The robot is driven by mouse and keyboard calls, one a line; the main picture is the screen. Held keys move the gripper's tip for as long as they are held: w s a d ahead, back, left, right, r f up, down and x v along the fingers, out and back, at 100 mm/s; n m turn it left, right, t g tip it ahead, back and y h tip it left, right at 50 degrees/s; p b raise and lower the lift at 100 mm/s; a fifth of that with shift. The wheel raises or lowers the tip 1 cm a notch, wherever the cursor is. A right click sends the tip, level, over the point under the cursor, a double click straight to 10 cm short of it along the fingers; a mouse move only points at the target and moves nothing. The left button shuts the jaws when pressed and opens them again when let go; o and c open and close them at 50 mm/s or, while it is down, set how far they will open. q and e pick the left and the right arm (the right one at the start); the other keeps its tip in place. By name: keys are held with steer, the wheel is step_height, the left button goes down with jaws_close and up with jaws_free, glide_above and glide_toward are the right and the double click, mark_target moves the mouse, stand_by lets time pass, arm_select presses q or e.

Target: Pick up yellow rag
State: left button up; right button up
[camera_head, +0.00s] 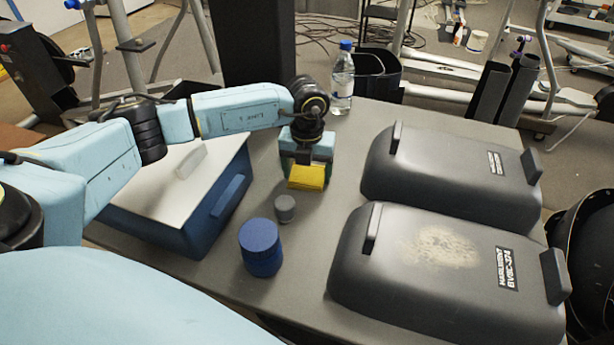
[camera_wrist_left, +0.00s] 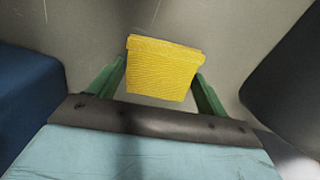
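The yellow rag (camera_head: 307,177) is a folded block over the grey table, just in front of my left gripper (camera_head: 306,164). In the left wrist view, the rag (camera_wrist_left: 163,70) fills the space between the two green fingers of my left gripper (camera_wrist_left: 160,72). The fingers are spread about as wide as the rag, with their tips at its left and right sides. I cannot tell whether they press on it. I also cannot tell whether the rag rests on the table. My right gripper is not in view.
A blue bin with a white lid (camera_head: 227,197) is left of the gripper. A small grey jar (camera_head: 285,209) and a blue jar (camera_head: 261,249) stand nearer. Two dark cases (camera_head: 450,175) (camera_head: 440,262) lie right. A bottle (camera_head: 343,82) stands behind. Table (camera_head: 327,205) around the rag is bare.

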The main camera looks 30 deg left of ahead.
mark_target(307, 173)
arm_select(q)
steer(key=shift+c, duration=1.4)
steer(key=shift+r, duration=0.1)
steer(key=shift+r, duration=0.55)
step_height(307, 173, up, 9)
steer(key=p, duration=0.2)
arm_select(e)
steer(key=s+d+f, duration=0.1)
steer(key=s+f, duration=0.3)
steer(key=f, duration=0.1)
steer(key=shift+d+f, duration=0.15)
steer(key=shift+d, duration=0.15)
arm_select(q)
steer(key=shift+f, duration=0.1)
